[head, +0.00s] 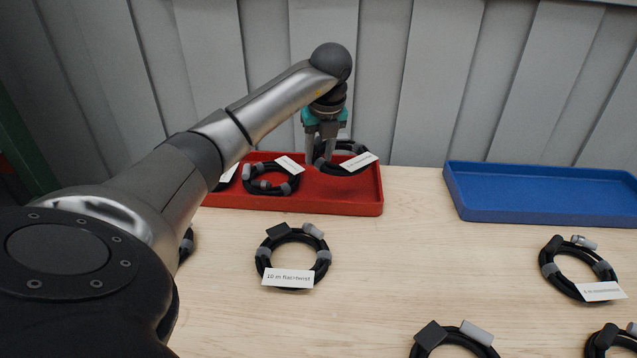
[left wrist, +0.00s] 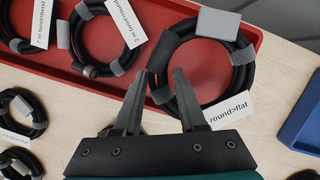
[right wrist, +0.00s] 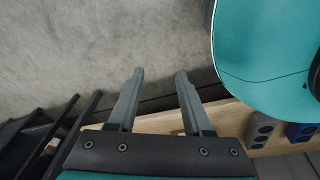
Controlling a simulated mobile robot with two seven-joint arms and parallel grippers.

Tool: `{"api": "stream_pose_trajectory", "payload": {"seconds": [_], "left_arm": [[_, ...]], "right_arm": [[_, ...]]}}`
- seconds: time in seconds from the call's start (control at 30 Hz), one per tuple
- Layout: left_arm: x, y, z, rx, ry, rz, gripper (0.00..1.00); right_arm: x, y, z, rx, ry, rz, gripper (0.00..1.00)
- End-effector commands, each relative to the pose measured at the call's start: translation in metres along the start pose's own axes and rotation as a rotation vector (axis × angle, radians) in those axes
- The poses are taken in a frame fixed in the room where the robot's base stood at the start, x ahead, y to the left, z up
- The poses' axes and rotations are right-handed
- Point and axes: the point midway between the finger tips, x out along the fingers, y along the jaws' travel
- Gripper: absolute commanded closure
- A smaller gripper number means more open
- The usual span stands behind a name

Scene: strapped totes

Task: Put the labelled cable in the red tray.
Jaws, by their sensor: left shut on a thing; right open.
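My left gripper (head: 320,160) is at the right end of the red tray (head: 372,198). Its fingers are shut on the near-left side of a black cable coil (head: 343,147), which also shows in the left wrist view (left wrist: 199,31). The coil's white label reads "round>flat" (left wrist: 229,110). The coil is over the tray's right end; I cannot tell whether it touches the floor of the tray. Another labelled coil (head: 270,187) lies in the tray, with one more at its left end, partly hidden by my arm. My right gripper (right wrist: 160,74) is open and empty, away from the cables.
A coil labelled "10 m flat>twist" (head: 289,278) lies on the table in front of the tray. A blue tray (head: 550,213) at the right is empty. More coils (head: 578,269) lie at the right and front edge. The table's middle is clear. A ribbed wall stands behind.

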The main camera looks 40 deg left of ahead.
Motion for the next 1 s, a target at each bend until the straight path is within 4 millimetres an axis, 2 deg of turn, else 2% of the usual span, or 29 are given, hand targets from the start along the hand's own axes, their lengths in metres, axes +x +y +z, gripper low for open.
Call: {"api": "stream_pose_trajectory", "payload": {"seconds": [0.1, 0.37, 0.6, 0.73, 1.0], "left_arm": [[0.02, 0.0, -0.006, 0.0, -0.001, 0.0, 1.0], [0.035, 0.0, -0.011, -0.001, -0.001, -0.002, 1.0], [0.06, 0.0, -0.019, -0.001, 0.0, -0.001, 1.0], [0.067, 0.0, -0.021, -0.001, -0.001, -0.002, 1.0], [0.067, 0.0, -0.02, -0.001, -0.002, -0.003, 1.0]], "right_arm": [[-0.001, -0.005, -0.012, 0.001, 0.004, -0.006, 0.5], [-0.006, -0.01, -0.022, 0.002, 0.002, -0.012, 0.5], [-0.012, -0.016, -0.036, 0.005, 0.006, -0.02, 0.5], [-0.015, -0.018, -0.041, 0.006, 0.006, -0.022, 0.5], [-0.016, -0.018, -0.041, 0.006, 0.005, -0.022, 0.5]]}}
